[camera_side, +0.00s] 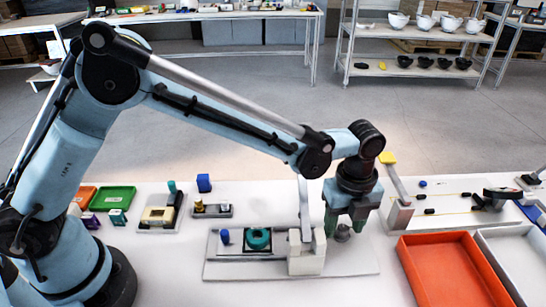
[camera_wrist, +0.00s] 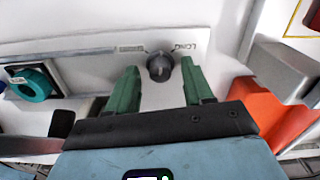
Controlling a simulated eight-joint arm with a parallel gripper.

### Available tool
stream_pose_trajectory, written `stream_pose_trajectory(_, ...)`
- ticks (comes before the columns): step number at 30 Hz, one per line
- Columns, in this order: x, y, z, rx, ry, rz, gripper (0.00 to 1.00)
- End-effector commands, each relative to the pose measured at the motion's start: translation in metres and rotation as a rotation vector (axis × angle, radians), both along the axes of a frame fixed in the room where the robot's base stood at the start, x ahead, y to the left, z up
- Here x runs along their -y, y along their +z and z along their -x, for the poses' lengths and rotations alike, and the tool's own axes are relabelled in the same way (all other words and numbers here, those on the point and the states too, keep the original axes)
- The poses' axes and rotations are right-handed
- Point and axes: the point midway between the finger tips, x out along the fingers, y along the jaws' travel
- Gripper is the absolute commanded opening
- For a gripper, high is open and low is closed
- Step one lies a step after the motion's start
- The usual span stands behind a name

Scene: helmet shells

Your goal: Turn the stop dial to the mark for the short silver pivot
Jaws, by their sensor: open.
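The stop dial (camera_side: 343,233) is a dark grey round knob on the right part of a white fixture plate. In the wrist view the dial (camera_wrist: 160,67) lies between my gripper's green fingers. One mark on its far right side reads LONG (camera_wrist: 186,47); the mark at its far left (camera_wrist: 131,48) is too small to read surely. I cannot tell where the dial points. My gripper (camera_side: 344,221) is open, pointing down over the dial, with a finger on each side; contact cannot be told. A gold piece (camera_side: 198,205) and a small silvery piece (camera_side: 224,208) sit in a grey holder.
On the fixture plate (camera_side: 350,268) stand a pale block (camera_side: 307,253) with an upright lever, a teal ring (camera_side: 258,238) and a blue peg (camera_side: 224,236). An orange tray (camera_side: 450,275) lies at right. Another fixture with a yellow-tipped lever (camera_side: 388,158) stands behind it.

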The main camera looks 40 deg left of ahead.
Motion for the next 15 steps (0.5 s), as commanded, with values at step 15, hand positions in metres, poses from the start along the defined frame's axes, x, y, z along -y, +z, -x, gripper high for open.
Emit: stream_pose_trajectory(15, 0.0, -0.0027, 0.0, 0.0, 0.0, 0.0, 0.22)
